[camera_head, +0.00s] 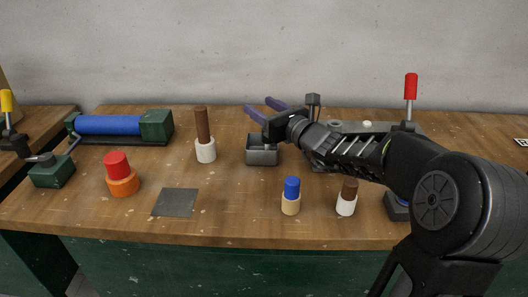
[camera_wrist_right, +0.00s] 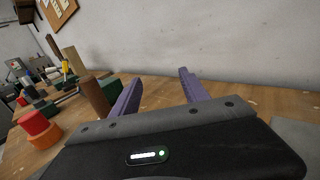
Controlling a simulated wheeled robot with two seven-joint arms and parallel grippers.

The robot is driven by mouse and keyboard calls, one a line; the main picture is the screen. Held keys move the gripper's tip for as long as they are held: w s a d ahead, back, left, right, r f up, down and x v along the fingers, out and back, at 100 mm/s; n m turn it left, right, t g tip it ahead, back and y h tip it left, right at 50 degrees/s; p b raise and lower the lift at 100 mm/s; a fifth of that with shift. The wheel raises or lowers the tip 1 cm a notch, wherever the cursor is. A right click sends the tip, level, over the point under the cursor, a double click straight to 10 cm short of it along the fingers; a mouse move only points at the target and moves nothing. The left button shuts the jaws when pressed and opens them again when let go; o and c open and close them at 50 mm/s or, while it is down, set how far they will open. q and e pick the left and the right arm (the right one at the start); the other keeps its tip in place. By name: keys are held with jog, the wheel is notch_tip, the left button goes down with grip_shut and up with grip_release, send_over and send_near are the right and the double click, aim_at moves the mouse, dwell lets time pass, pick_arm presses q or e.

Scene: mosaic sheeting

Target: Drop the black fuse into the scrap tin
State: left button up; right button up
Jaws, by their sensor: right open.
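The scrap tin appears to be the small open-topped grey metal box (camera_head: 262,158) near the middle of the bench in the head view. Its inside is dark and I cannot make out its contents. I cannot pick out a black fuse in either view. My right gripper (camera_head: 258,103) reaches in from the right, its wrist above and behind the tin. Its two purple fingers are spread apart with nothing between them, pointing toward the wall. They also show in the right wrist view (camera_wrist_right: 158,84), apart and empty. My left gripper is not in view.
A brown rod in a white cup (camera_head: 206,152) stands left of the tin. A red-and-orange piece (camera_head: 122,182), a dark flat plate (camera_head: 176,202), a blue-topped peg (camera_head: 291,196) and a brown-topped peg (camera_head: 347,197) stand nearer. A blue roller (camera_head: 108,125) and red-handled lever (camera_head: 411,88) flank them.

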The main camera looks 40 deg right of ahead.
jog(key=s, duration=0.7)
jog(key=shift+d, duration=0.1)
dwell(0.6)
